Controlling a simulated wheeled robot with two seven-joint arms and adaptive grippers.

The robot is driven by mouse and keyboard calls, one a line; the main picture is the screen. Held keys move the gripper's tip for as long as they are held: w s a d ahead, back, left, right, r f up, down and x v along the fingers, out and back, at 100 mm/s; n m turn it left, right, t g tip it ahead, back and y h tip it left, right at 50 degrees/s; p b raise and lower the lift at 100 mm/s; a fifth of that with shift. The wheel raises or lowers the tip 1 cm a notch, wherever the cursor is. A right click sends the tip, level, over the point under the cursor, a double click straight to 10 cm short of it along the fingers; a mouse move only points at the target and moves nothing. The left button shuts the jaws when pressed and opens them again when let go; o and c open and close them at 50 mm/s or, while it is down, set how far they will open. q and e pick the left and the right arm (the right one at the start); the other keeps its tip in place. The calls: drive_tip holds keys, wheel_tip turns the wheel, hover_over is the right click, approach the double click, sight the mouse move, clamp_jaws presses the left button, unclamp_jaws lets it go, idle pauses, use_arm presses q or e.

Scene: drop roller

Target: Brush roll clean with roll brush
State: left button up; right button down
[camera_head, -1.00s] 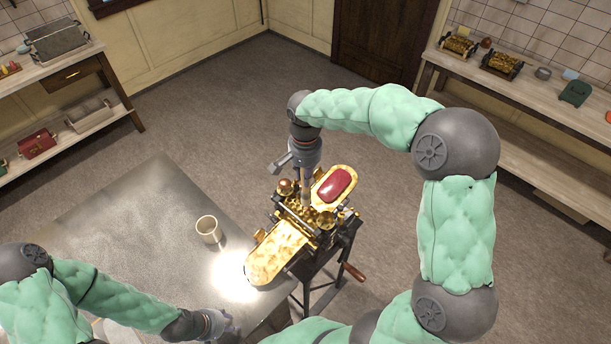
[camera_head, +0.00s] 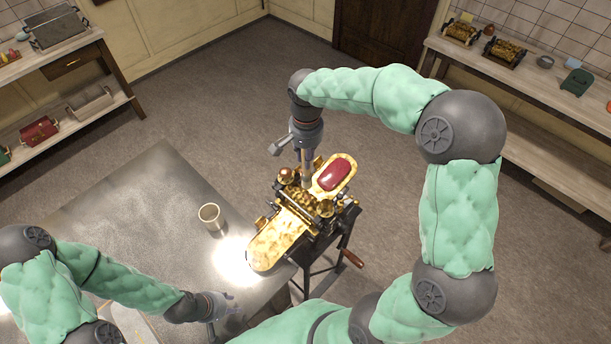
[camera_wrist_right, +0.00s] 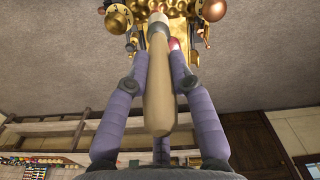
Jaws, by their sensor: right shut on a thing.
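The drop roller machine (camera_head: 281,243) has brass trays and brass rolls on a black stand, beside the metal table's right edge. Its brass rolls (camera_wrist_right: 176,9) show at the top of the right wrist view. My right gripper (camera_head: 307,177) points down over the rolls. In the right wrist view, its purple fingers (camera_wrist_right: 159,62) are shut on the tan handle of the roll brush (camera_wrist_right: 157,95). The brush's far end reaches the rolls; its bristles are hidden, so I cannot tell whether they touch. My left gripper (camera_head: 230,308) is low over the table's front; its fingers are unclear.
A beige cup (camera_head: 210,216) stands on the metal table (camera_head: 130,215), left of the machine. A red block (camera_head: 335,174) lies on the rear tray. A crank handle (camera_head: 353,259) sticks out at the right. Shelves stand along both walls.

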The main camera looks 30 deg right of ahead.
sight(304, 173)
drive_tip(key=p, duration=0.2)
drive_tip(key=r+p, duration=0.1)
drive_tip(key=p, duration=0.1)
drive_tip(key=shift+w+r, duration=0.3)
drive_tip(key=shift+w+a+p, duration=0.1)
drive_tip(key=shift+p, duration=0.55)
use_arm(q)
wheel_tip(304, 173, up, 6)
drive_tip(key=shift+f, duration=0.15)
drive_tip(key=shift+f, duration=0.15)
use_arm(e)
drive_tip(key=shift+f, duration=0.1)
